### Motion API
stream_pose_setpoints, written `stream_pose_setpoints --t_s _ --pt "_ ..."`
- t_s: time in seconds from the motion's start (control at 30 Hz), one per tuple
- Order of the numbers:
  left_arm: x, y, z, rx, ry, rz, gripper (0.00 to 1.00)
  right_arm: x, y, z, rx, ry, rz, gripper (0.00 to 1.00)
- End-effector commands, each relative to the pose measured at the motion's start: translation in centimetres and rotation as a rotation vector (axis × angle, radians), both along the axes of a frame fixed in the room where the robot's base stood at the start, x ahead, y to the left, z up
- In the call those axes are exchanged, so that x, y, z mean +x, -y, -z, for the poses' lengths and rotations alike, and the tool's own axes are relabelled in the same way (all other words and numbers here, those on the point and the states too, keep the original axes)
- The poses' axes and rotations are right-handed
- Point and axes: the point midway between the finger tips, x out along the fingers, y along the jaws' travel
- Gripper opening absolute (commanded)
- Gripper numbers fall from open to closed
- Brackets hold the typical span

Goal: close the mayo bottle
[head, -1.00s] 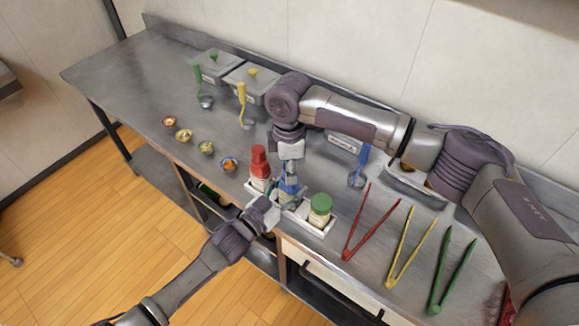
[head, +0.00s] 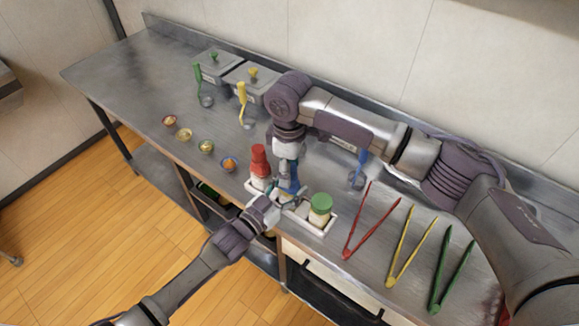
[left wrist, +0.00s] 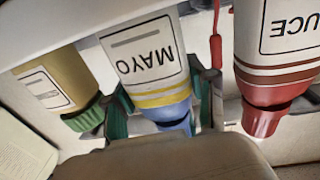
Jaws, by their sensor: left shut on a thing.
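The mayo bottle (left wrist: 148,58) shows in the left wrist view with its label upside down, yellow stripes and a blue top (left wrist: 172,112). In the head view its blue top (head: 293,186) stands between the red and green bottles, mostly covered by my grippers. My left gripper (head: 284,198) reaches in from the front and is shut on the mayo bottle, with a finger on each side in the left wrist view. My right gripper (head: 288,168) points down from above at the blue top; its fingertips are too small and hidden to read.
A red-capped sauce bottle (head: 259,160) and a green-capped bottle (head: 320,208) stand close on either side in a white holder (head: 327,228). Red, yellow and green tongs (head: 408,250) lie to the right.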

Motion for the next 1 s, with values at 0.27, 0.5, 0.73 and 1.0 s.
stream_pose_setpoints --t_s 0.27,0.5,0.73,1.0 --pt "0.0 0.0 0.0 0.000 0.000 0.000 0.00 0.1 0.0 -0.3 0.001 0.001 -0.001 0.61" --pt "0.0 0.0 0.0 0.000 0.000 0.000 0.00 0.1 0.0 -3.9 0.002 0.005 -0.002 0.61" --pt "0.0 0.0 0.0 0.000 0.000 0.000 0.00 0.1 -0.1 -8.7 0.001 0.003 -0.001 0.61" --pt "0.0 0.0 0.0 0.000 0.000 0.000 0.00 0.0 -0.1 -11.8 0.000 0.001 -0.001 0.61"
